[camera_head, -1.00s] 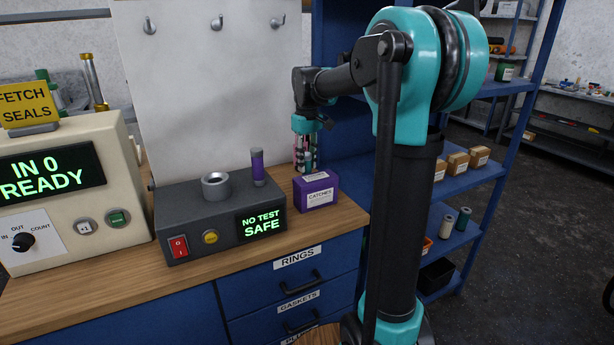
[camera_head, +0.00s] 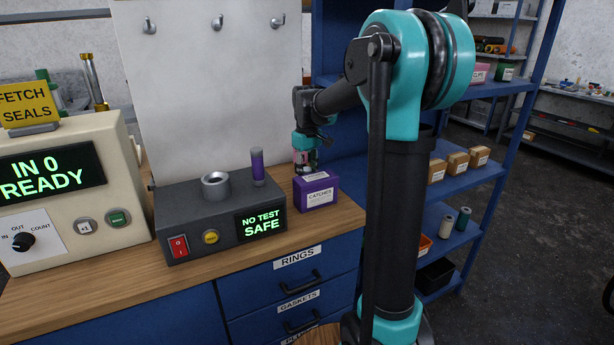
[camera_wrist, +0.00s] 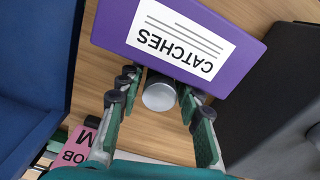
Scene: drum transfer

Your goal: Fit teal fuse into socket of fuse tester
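The fuse tester (camera_head: 190,228) is a dark grey box on the bench, its screen reading NO TEST SAFE. Its socket (camera_head: 215,184) is a raised metal ring on top. A purple fuse (camera_head: 257,170) stands upright at the tester's back right. My gripper (camera_head: 305,167) points down behind the purple CATCHES box. In the wrist view my gripper (camera_wrist: 158,97) is open, its fingers on either side of a round silver cap (camera_wrist: 159,95). The fingers look apart from the cap. The body below the cap is hidden, so I cannot tell its colour.
The CATCHES box (camera_head: 315,192) stands close by my gripper, right of the tester. A pink card (camera_wrist: 78,146) lies near the fingers. A beige counter (camera_head: 75,195) stands left. A white hook panel (camera_head: 220,90) rises behind; blue shelves (camera_head: 470,178) stand right.

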